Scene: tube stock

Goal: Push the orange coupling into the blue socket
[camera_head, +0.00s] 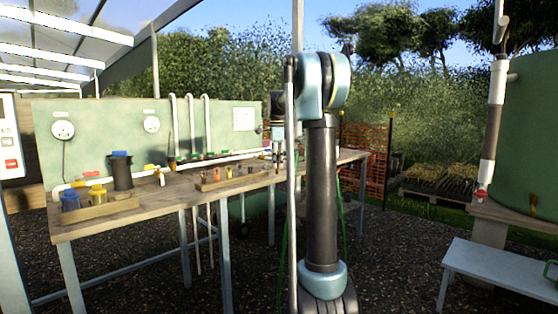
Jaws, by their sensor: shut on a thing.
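My gripper (277,156) points down over the far right part of the long wooden bench. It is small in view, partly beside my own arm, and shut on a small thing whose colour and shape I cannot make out. I cannot pick out the orange coupling with certainty. A low wooden tray (231,182) with several small dark and coloured fittings stands on the bench left of my gripper. A blue-topped cup (70,200) stands in another tray at the bench's left end. I cannot tell which blue part is the socket.
A dark jug (121,172) with a blue top stands at the left. A pale low bench (500,270) and a green tank (530,150) are at the right.

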